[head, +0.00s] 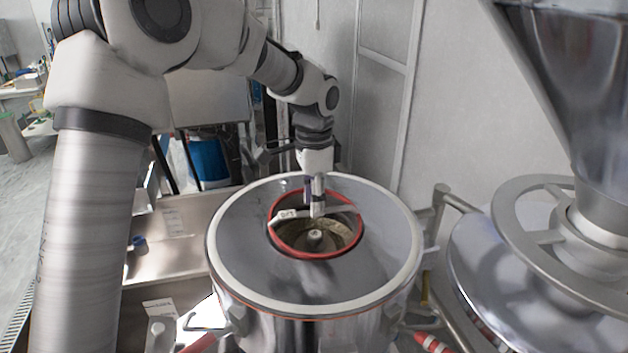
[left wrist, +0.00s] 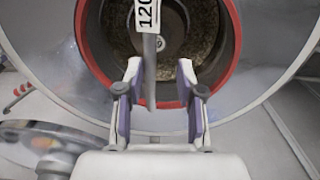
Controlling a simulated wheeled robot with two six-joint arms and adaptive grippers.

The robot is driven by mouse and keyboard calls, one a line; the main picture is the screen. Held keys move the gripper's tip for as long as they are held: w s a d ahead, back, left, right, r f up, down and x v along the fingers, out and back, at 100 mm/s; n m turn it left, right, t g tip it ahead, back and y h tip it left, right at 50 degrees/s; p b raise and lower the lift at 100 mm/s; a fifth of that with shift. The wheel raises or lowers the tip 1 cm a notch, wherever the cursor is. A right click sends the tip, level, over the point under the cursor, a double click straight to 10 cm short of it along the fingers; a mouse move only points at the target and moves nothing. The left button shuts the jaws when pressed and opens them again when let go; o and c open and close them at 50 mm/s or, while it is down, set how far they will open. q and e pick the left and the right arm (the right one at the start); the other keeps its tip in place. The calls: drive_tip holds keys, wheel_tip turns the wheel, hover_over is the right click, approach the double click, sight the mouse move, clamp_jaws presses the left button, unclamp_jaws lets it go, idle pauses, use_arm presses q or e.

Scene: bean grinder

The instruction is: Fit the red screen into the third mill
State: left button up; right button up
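The red screen (head: 313,256) is a red ring with a pale bar across it and a tag. It lies in the round opening of the steel mill (head: 245,262). In the left wrist view the red screen (left wrist: 232,45) lines the opening, and its tag reads 120. Whether it is fully seated I cannot tell. My left gripper (head: 316,214) points down over the opening, at the bar. In the left wrist view the left gripper (left wrist: 158,78) has its two fingers apart, with the bar between them and gaps on both sides. My right gripper is out of view.
A large steel hopper (head: 575,90) over another mill (head: 500,262) stands close on the right. A wall is behind the mill. A steel basin (head: 170,240) and a blue container (head: 208,160) are to the left.

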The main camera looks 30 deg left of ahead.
use_arm(q)
wheel_tip(320, 180, up, 8)
drive_tip(key=b, duration=0.1)
drive_tip(key=shift+r, duration=0.25)
drive_tip(key=shift+s+d, duration=0.15)
